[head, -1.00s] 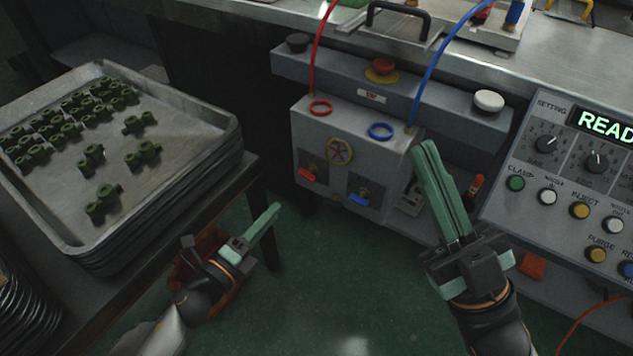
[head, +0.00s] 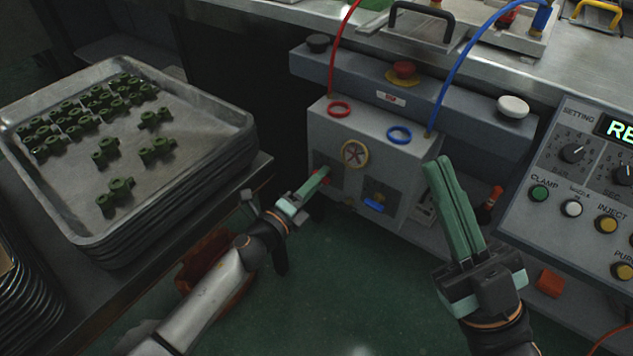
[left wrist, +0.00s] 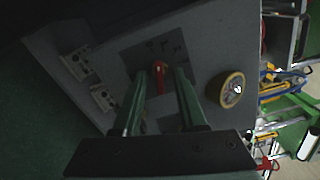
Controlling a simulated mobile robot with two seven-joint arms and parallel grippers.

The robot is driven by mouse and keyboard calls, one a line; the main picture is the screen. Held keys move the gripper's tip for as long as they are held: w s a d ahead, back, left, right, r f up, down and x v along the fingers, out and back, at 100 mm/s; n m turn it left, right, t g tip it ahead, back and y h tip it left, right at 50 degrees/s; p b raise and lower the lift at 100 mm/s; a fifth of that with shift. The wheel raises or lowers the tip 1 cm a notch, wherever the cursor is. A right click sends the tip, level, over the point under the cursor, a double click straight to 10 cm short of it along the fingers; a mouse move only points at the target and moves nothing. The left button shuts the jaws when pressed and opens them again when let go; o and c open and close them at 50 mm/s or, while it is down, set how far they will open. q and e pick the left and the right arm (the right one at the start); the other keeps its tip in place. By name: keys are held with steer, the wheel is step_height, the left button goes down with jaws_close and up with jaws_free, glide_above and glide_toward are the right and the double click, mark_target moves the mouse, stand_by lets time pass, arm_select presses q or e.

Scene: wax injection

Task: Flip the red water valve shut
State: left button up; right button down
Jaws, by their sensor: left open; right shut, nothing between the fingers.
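The red water valve's lever (left wrist: 160,78) shows in the left wrist view between the two fingers of my left gripper (left wrist: 162,72). In the head view only a bit of the red lever (head: 320,178) shows, at the fingertips. My left gripper (head: 325,172) is open, with its fingers pointing at the front of the grey valve box (head: 365,135). I cannot tell whether a finger touches the lever. My right gripper (head: 436,163) is shut and empty, raised in front of the box's right side.
A blue valve lever (head: 374,205) sits right of the red one, below a yellow round handle (head: 355,153). Red and blue hoses rise from the box. A tray of green parts (head: 210,165) stands at left. A control panel (head: 572,190) is at right.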

arm_select(q)
jaws_close()
stand_by(0.5)
steer(key=n+p, duration=0.1)
steer(key=n, duration=0.2)
steer(key=shift+p, duration=0.3)
jaws_free()
